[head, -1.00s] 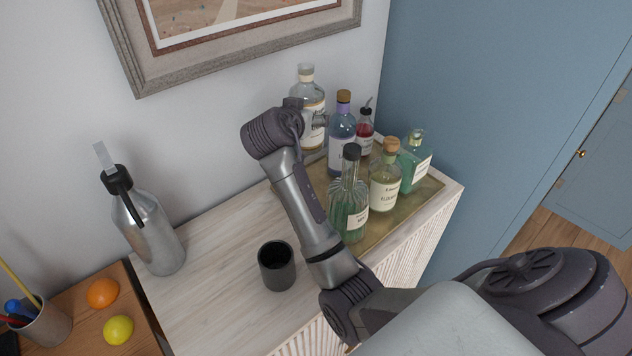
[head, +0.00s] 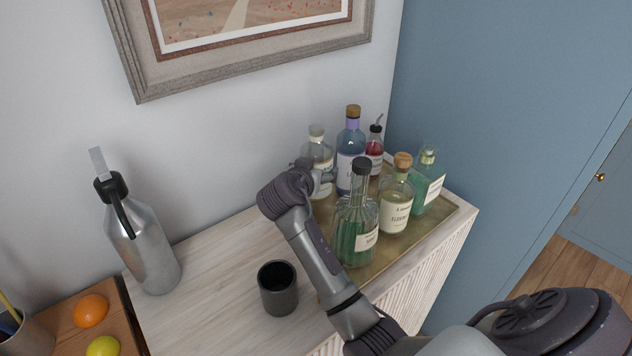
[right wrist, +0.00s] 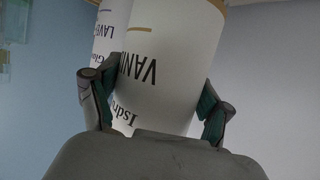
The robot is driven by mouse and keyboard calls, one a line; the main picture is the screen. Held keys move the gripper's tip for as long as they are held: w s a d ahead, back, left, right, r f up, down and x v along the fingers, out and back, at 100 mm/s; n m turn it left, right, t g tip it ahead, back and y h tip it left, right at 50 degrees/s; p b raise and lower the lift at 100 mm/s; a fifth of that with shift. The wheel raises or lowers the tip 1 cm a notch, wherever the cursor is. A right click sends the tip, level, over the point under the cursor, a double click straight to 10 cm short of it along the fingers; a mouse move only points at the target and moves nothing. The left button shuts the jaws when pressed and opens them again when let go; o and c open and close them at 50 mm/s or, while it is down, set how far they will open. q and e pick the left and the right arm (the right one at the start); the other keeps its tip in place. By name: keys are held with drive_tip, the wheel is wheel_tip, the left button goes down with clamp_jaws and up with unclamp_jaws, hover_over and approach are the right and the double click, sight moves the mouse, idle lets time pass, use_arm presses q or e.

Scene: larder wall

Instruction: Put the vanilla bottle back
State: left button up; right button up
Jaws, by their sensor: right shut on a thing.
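The vanilla bottle (head: 318,150), clear with a pale cap and white label, is upright at the back left of the group of bottles. My right gripper (head: 322,178) is shut around its body, coming from the left. In the right wrist view the word VANI shows upside down on the bottle's label (right wrist: 165,75), between the two fingers of the gripper (right wrist: 153,100). The bottle's base is by the back left part of the gold tray (head: 398,247); I cannot tell whether it touches the tray. My left gripper is not in view.
A lavender bottle (head: 351,160) stands close right of the vanilla bottle. A red bottle (head: 375,150), an elderflower bottle (head: 396,205), a green ribbed bottle (head: 355,232) and a teal bottle (head: 428,185) share the tray. A dark cup (head: 278,290) and steel flask (head: 145,245) stand left.

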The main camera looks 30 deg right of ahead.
wheel_tip(320, 180, down, 3)
drive_tip(key=shift+f, duration=0.2)
drive_tip(key=shift+f, duration=0.15)
drive_tip(key=o, duration=1.7)
